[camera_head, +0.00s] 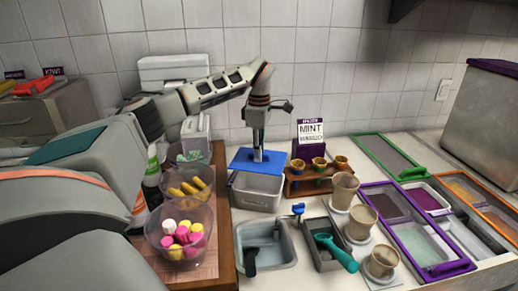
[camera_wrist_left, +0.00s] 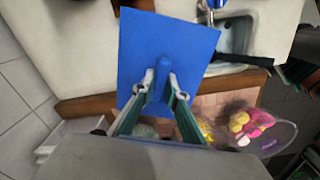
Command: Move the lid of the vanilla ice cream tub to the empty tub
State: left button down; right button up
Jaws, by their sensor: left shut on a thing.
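The blue lid (camera_head: 245,166) is flat and rectangular with a raised handle. My left gripper (camera_head: 258,154) is shut on this handle from above; both fingers clasp it in the left wrist view (camera_wrist_left: 160,85), where the lid (camera_wrist_left: 190,42) also shows. The lid is over a square grey metal tub (camera_head: 257,193). Its front wall shows below the lid, but I cannot tell whether they touch. What is inside that tub is hidden. My right gripper is not in view.
Glass bowls of toppings (camera_head: 181,252) stand on the wooden board at left. A rack of small cups (camera_head: 319,172) with a mint sign (camera_head: 311,130) is right of the lid. Waffle cups (camera_head: 363,222), a teal scoop (camera_head: 337,252) and framed containers (camera_head: 436,270) crowd the right.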

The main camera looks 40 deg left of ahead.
pick_arm(q)
notch_tip(320, 180, down, 8)
dwell(1.0)
jog(key=shift+f, duration=0.1)
jog(key=c, duration=1.9)
grip_release()
notch_tip(320, 180, up, 12)
jog(key=shift+r, duration=0.1)
